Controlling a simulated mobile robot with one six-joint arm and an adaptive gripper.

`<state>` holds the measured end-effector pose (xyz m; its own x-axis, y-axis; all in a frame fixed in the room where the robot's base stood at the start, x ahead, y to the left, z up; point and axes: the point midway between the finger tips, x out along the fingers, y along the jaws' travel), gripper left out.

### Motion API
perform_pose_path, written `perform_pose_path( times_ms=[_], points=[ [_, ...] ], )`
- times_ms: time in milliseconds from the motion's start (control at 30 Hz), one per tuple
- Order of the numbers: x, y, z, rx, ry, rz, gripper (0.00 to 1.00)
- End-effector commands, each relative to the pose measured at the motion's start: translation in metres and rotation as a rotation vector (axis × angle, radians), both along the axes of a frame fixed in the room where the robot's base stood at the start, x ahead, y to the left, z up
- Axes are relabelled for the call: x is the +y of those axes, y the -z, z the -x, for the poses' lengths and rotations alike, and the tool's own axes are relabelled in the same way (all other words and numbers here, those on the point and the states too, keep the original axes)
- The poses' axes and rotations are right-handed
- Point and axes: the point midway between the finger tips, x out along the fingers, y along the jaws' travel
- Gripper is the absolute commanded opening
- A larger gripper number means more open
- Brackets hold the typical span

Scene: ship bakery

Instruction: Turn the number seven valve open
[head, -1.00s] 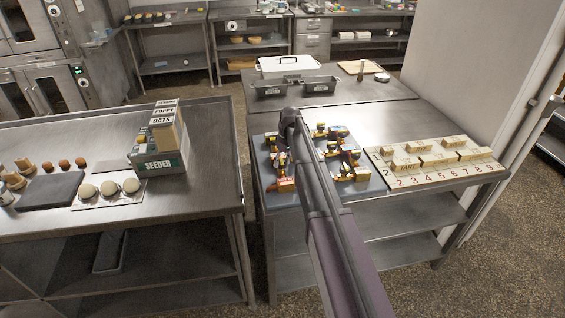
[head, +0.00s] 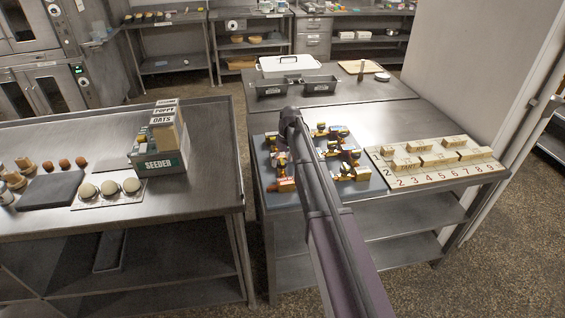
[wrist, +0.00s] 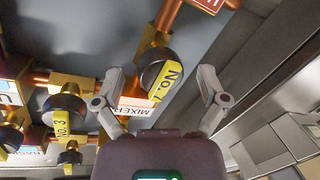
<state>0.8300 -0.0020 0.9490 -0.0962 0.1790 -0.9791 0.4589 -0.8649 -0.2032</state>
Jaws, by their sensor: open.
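In the wrist view a dark round valve knob with a yellow tag (wrist: 166,80) sits on a brass valve body. The tag reads "No." but its number is too cut off to read. My gripper (wrist: 161,72) is open, with one finger on each side of this knob and a gap showing on both sides. An orange-edged label reading "MIXER" (wrist: 133,111) lies below it. Another valve tagged No. 3 (wrist: 62,122) is at the left. In the head view the valves stand on a blue-grey board (head: 262,165), partly hidden by my arm.
Copper pipes and more valves crowd the board close to my gripper. To its right lies a numbered board (head: 400,183) with wooden blocks. A white lidded dish (head: 288,66) and dark pans (head: 268,88) stand farther back. A seeder box (head: 160,162) is on the left table.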

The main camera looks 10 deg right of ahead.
Motion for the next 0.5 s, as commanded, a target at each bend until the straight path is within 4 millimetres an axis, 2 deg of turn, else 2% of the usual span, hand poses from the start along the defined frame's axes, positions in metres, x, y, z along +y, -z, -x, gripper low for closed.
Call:
perform_pose_path(
  times_ms=[267, 500],
  points=[
    [-0.0004, -0.0001, -0.0002, -0.001, 0.021, 0.0, 0.92],
    [-0.0007, -0.0001, 0.0002, -0.002, 0.111, 0.0, 0.92]
  ],
)
